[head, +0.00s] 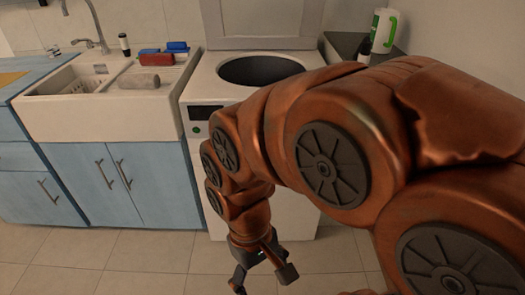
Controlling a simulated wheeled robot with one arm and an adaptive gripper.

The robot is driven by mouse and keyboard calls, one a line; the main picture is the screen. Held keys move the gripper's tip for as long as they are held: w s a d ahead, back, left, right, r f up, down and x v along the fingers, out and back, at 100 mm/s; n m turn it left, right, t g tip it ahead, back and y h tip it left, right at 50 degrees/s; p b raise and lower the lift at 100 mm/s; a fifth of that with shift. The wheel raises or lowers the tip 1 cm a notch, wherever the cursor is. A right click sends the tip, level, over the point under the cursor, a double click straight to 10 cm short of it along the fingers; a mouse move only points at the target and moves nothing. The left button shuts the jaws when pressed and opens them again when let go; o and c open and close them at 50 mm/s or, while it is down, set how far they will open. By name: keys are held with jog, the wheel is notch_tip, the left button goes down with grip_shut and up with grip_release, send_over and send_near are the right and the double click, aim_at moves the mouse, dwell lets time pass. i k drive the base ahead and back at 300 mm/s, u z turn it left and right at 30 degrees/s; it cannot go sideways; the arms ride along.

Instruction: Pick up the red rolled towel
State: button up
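The red rolled towel (157,59) lies at the back of the white sink's drainboard, in front of two blue rolls (177,47) and behind a grey roll (139,81). My gripper (262,280) hangs low in front of the white washing machine, near the floor, far below and to the right of the towel. Its fingers are spread apart with nothing visible between them. My copper-coloured arm covers much of the right side.
The sink (100,113) sits on blue cabinets (137,182). A top-loading washer (207,105) stands right of it with its lid up. A green-and-white jug (382,30) is at the back right. The tiled floor (120,262) in front is clear.

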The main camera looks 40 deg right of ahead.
aim_at(149, 60)
jog(key=u, duration=0.05)
jog(key=i, duration=1.7)
jog(key=u, duration=0.35)
